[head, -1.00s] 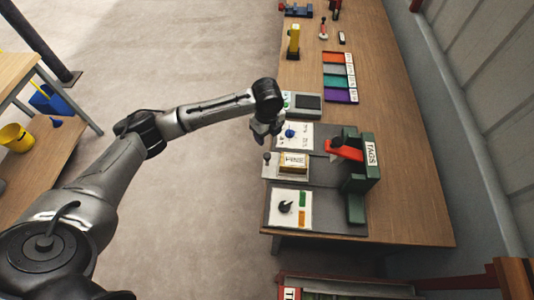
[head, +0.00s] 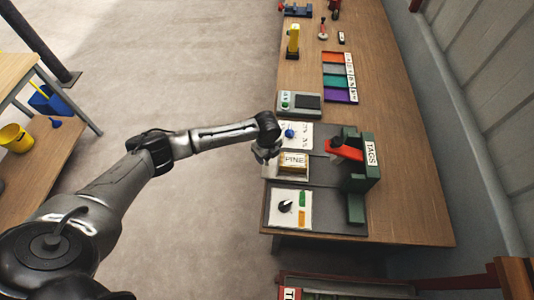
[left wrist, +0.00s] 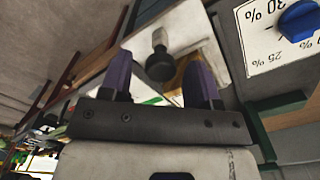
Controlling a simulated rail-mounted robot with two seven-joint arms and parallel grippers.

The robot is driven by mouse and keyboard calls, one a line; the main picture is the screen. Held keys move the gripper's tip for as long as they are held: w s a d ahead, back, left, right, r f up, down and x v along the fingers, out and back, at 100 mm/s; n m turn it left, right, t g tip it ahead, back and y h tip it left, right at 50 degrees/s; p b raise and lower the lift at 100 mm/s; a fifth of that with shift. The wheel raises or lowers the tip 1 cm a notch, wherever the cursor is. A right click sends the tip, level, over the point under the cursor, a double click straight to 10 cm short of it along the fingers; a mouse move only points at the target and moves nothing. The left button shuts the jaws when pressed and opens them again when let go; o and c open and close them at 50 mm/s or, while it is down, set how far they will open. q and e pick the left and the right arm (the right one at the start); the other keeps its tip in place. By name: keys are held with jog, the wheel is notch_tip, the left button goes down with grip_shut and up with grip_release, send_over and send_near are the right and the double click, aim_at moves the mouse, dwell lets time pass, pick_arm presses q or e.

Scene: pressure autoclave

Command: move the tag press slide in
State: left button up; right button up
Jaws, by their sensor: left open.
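The tag press (head: 371,170) is a green frame marked TAGS, with a red lever (head: 345,150), on the bench. Its pale slide (head: 270,171) sticks out to the left of the frame and bears a block marked PINE (head: 293,161). My left gripper (head: 264,156) is over the slide's outer end and hides its knob in the head view. In the left wrist view, the black-ended knob (left wrist: 159,64) shows between the two open purple fingers (left wrist: 160,80); I cannot tell if they touch it. My right gripper is out of view.
A panel with a blue dial (head: 290,133) lies just beyond the slide, and one with a black dial (head: 286,206) on the near side. A grey-green device (head: 300,103) and coloured trays (head: 338,77) stand farther back. The bench's right side is clear.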

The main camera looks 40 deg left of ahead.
pick_arm(q)
grip_shut()
dwell(0.6)
